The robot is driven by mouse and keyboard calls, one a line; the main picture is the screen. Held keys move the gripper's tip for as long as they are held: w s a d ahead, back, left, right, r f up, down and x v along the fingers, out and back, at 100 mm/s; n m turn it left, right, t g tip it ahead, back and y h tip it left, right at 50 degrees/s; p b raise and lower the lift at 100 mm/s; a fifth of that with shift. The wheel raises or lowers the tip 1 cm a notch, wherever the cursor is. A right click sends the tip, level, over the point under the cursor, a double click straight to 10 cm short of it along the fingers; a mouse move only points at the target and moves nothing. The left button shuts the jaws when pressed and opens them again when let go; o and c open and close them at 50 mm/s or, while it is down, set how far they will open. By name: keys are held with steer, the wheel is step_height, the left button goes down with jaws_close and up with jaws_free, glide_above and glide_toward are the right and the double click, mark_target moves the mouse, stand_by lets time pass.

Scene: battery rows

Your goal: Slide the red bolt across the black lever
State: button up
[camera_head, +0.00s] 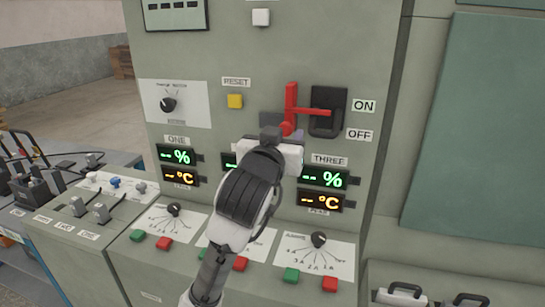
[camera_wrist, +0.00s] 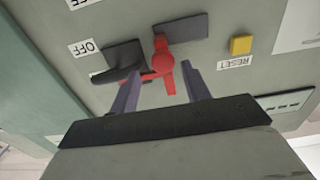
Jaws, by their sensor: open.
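The red bolt (camera_head: 291,98) is on the panel, with an upright bar and a side bar reaching right toward the black lever housing (camera_head: 330,100). In the wrist view the red bolt (camera_wrist: 164,60) lies between my fingertips, and the black lever (camera_wrist: 122,74) is left of it. Whether the side bar lies over or under the lever is unclear. My gripper (camera_head: 284,134) is at the bolt's lower end; it also shows in the wrist view (camera_wrist: 160,70), open, one finger on each side of the bolt. Contact cannot be told.
A yellow reset button (camera_head: 235,101) is left of the bolt. OFF (camera_head: 359,134) and ON labels are right of the lever. Display readouts (camera_head: 324,179) sit below, partly hidden by my arm. Knobs, red and green buttons (camera_head: 291,275) are on the lower ledge.

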steer(key=b+v, duration=0.2)
steer(key=v, duration=0.7)
steer(key=shift+b, duration=0.3)
steer(key=shift+s+a+r, duration=0.1)
